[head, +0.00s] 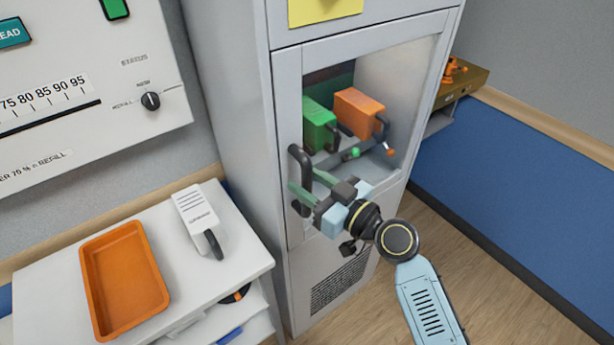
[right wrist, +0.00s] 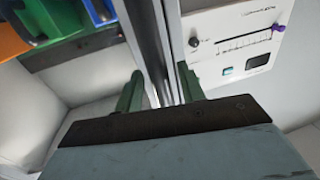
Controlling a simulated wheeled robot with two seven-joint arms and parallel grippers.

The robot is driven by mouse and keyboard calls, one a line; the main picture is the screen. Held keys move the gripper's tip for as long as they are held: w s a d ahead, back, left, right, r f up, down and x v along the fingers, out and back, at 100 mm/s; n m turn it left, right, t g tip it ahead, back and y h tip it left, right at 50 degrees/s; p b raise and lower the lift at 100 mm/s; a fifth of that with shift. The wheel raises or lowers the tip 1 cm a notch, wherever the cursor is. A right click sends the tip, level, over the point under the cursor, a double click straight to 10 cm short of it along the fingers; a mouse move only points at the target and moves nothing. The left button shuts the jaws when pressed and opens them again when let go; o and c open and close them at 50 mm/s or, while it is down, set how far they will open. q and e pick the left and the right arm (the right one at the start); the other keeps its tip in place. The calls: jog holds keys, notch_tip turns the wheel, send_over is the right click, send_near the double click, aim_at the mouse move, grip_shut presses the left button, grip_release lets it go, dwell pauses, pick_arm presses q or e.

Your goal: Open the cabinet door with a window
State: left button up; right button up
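The cabinet door (head: 290,110) has a grey frame around a clear window (head: 405,75) and looks closed. Its dark upright handle (head: 305,162) is at the left side of the frame. My right gripper (head: 308,182) is at the handle's lower half, its green fingers apart. One finger overlaps the handle in the head view; I cannot tell whether the fingers touch it. My left gripper is not in view.
Green (head: 318,122) and orange (head: 357,110) boxes sit behind the window. At left, a white cart (head: 50,285) carries an orange tray (head: 123,280) and a white handled device (head: 197,217). A wall panel (head: 70,90) hangs above it. Floor right of the cabinet is clear.

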jog(key=shift+w+a, duration=0.25)
jog(key=shift+a, duration=0.05)
jog(key=shift+c, duration=0.5)
grip_shut()
jog(key=shift+s+d, duration=0.1)
